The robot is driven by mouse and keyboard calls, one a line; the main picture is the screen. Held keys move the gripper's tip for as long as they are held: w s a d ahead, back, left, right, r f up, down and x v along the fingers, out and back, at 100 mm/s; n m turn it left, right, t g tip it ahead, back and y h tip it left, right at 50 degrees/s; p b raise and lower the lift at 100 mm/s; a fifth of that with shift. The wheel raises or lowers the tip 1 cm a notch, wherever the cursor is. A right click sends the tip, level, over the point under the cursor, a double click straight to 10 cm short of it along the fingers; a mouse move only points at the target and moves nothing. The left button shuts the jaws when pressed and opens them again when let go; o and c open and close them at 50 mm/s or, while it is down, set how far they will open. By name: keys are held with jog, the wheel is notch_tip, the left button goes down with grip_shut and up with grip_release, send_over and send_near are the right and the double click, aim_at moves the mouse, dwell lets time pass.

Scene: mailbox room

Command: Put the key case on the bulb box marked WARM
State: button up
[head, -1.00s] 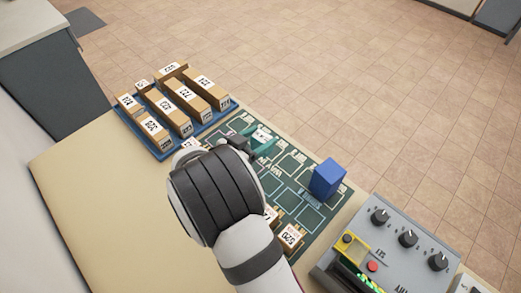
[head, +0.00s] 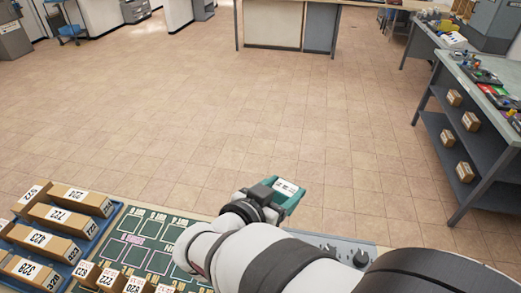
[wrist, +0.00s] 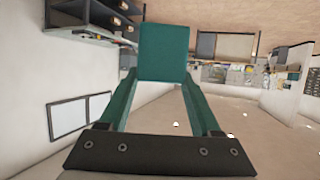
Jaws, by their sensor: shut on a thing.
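My gripper (head: 285,193) has teal fingers and is shut on a small teal block (head: 287,186) with a white printed label on top. I cannot read the label or tell for sure that the block is the key case. It is held up in front of the open floor, beyond the board. In the wrist view the block (wrist: 164,53) shows as a plain dark teal face between the fingertips. I cannot make out any box marked WARM. Small brown boxes (head: 454,98) stand on the bench shelves at the right, their marks too small to read.
A green marked board (head: 135,250) and a blue tray (head: 100,240) of numbered cartons (head: 82,199) are at lower left. A grey panel with knobs (head: 361,257) is partly behind my arm. A dark shelved bench (head: 480,130) stands right. The tiled floor between is clear.

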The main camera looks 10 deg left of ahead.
jog(key=a+f, duration=0.6)
jog(key=a, duration=0.1)
jog(key=s+a+f, duration=0.1)
jog(key=a+f, duration=0.3)
jog(key=shift+f, duration=0.1)
jog(key=shift+a+f, duration=0.1)
jog(key=shift+f, duration=0.25)
jog(key=shift+f, duration=0.2)
jog(key=o, duration=1.4)
jog(key=shift+o, duration=0.2)
